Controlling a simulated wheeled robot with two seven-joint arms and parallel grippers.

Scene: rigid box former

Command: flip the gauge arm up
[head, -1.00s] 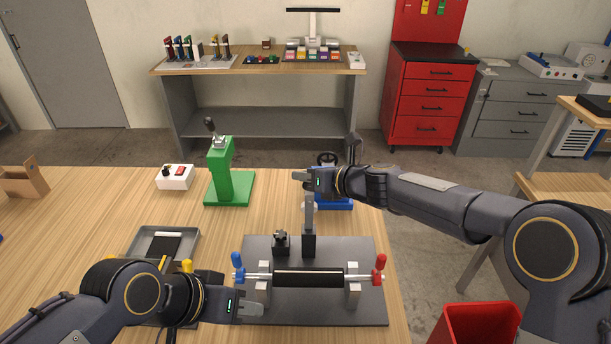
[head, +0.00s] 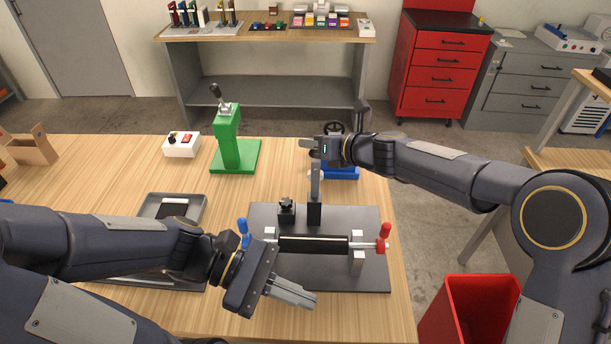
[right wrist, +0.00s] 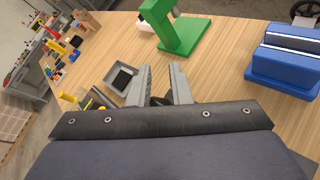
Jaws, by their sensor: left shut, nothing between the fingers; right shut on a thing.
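The gauge arm (head: 315,181) is a grey bar standing upright from a black block (head: 314,214) on the dark fixture plate (head: 365,220). My right gripper (head: 310,147) is shut at its top end, coming from the right. In the right wrist view, the right gripper (right wrist: 162,80) has a dark piece between its fingers, mostly hidden by the gripper body. A black roller (head: 313,244) lies across the plate in front of the arm, between a blue knob (head: 243,229) and a red knob (head: 385,232). My left gripper (head: 310,299) is shut and empty over the plate's front left.
A green press (head: 229,145) and a blue vise (head: 343,173) stand behind the plate. A white switch box (head: 182,146) is at the back left. A grey tray (head: 190,198) is partly hidden by my left arm. A red bin (head: 490,295) stands right of the table.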

